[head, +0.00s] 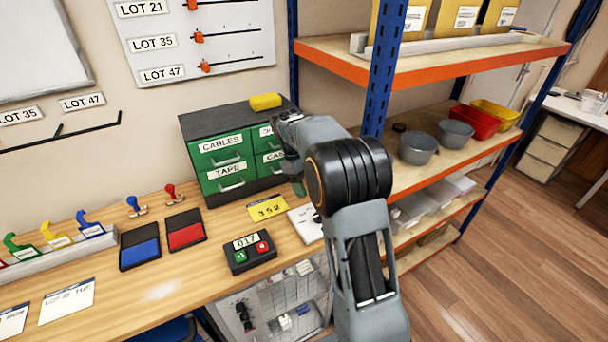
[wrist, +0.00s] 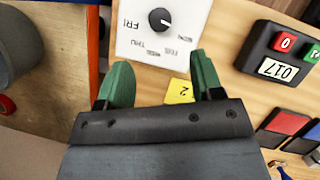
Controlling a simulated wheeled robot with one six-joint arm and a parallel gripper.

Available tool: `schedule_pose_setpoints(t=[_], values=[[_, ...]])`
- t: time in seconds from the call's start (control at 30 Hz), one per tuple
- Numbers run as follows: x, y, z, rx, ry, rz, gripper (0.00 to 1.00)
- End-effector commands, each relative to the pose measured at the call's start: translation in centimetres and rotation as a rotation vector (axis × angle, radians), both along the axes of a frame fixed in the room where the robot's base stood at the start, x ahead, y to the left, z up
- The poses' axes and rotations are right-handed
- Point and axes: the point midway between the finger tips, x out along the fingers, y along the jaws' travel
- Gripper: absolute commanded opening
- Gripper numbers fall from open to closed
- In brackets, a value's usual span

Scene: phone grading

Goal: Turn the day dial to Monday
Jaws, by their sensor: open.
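The day dial is a black round knob (wrist: 161,20) on a white plate (wrist: 130,45), seen upside down in the wrist view. Day labels run around it, with FRI at the left and what looks like MON at the lower right. A pale mark on the knob seems to point right and slightly down, towards the MON side; the exact setting is hard to tell. In the head view the plate (head: 305,225) lies on the bench, partly hidden by my arm. My gripper (wrist: 160,60) is open and empty, its green fingers apart, with the knob beyond the fingertips.
Green drawers (head: 225,160) stand behind. Blue (head: 140,250) and red pads lie left. A shelf rack (head: 440,170) with bowls stands right.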

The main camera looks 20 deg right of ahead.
Motion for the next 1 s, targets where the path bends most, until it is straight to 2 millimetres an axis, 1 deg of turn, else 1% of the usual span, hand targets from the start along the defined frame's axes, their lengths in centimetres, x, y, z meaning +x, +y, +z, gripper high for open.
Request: schedule_pose_setpoints(t=[0.03,0.13,0.33,1.0], values=[[0.3,0.2,0.7,0.000,-0.002,0.000,0.60],[0.7,0.4,2.0,0.001,-0.002,-0.001,0.60],[1.2,0.7,3.3,0.001,0.000,0.000,0.60],[1.3,0.7,3.5,-0.003,-0.003,-0.011,0.60]])
